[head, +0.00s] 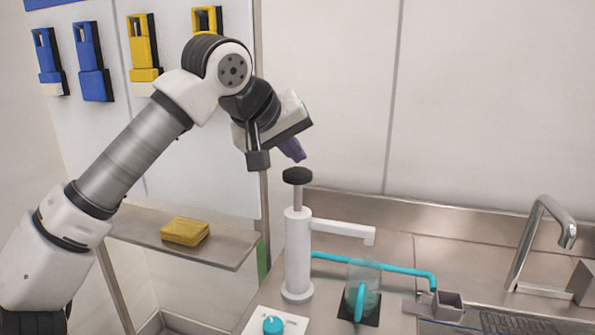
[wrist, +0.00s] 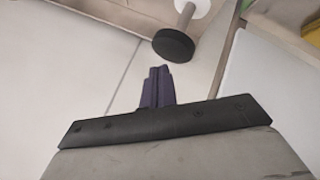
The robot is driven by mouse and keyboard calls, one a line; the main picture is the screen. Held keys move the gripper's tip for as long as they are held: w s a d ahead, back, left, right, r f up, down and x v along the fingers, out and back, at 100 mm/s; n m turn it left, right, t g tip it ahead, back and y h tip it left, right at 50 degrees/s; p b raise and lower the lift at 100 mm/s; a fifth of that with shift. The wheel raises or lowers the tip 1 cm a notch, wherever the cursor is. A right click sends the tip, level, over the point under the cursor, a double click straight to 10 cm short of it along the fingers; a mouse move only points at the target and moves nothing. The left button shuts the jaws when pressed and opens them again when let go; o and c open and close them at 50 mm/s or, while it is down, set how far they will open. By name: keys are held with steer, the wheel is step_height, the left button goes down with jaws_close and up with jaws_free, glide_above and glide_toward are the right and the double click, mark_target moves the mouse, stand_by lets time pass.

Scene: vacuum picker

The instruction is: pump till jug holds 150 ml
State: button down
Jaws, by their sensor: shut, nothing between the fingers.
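The white pump (head: 298,255) stands upright on the steel counter. Its black round knob (head: 297,175) sits on a raised rod, and a white spout reaches right. A clear jug (head: 362,285) with a teal handle stands below the spout on a dark pad. It seems to hold some teal-tinted liquid, but I cannot read the level. My gripper (head: 293,150) is shut and empty, just above the pump knob and apart from it. In the wrist view my gripper's purple fingers (wrist: 157,88) are together, with the black knob (wrist: 173,46) beyond them.
A teal pipe (head: 405,270) runs behind the jug to a small steel box (head: 448,305). A teal dial (head: 273,325) sits on a white plate in front of the pump. A tap (head: 540,235) stands at right. A yellow sponge (head: 185,232) lies on the left shelf.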

mark_target(291, 175)
steer(key=shift+f, duration=0.1)
stand_by(0.7)
steer(key=shift+f, duration=0.35)
steer(key=shift+f+b, duration=1.75)
steer(key=shift+f, duration=0.4)
stand_by(1.6)
stand_by(0.4)
steer(key=shift+r+p, duration=2.15)
steer(key=shift+r, duration=0.4)
steer(key=shift+r+p, duration=2.1)
steer(key=shift+r, duration=0.45)
